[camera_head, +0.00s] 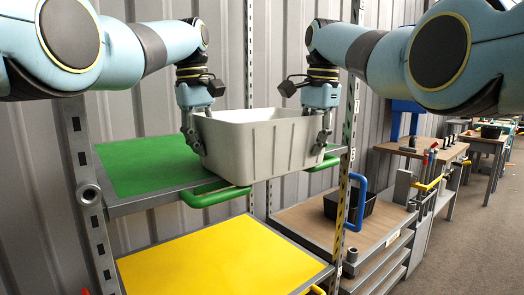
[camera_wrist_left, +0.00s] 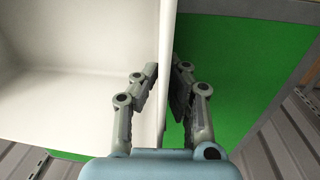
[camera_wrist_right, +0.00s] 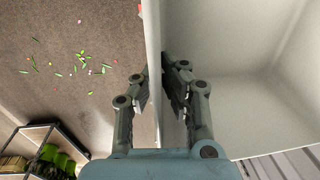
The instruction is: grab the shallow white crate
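The white crate (camera_head: 262,150) is upright at the right part of the green shelf, its front overlapping the shelf's front edge. I cannot tell whether it rests there or is slightly raised. My left gripper (camera_head: 192,140) has its fingers on both sides of the crate's left wall, closed on it; this also shows in the left wrist view (camera_wrist_left: 166,80). My right gripper (camera_head: 325,135) straddles the right wall the same way, closed on it, seen also in the right wrist view (camera_wrist_right: 158,80). The crate's visible inside is empty in the wrist views.
The green shelf (camera_head: 140,168) has green handles (camera_head: 215,194) at its front. A yellow shelf (camera_head: 215,262) lies below. To the right stands a brown-topped unit (camera_head: 310,222) with a black bin (camera_head: 350,204) and blue handle. Loose tulips (camera_wrist_right: 82,68) lie on the floor.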

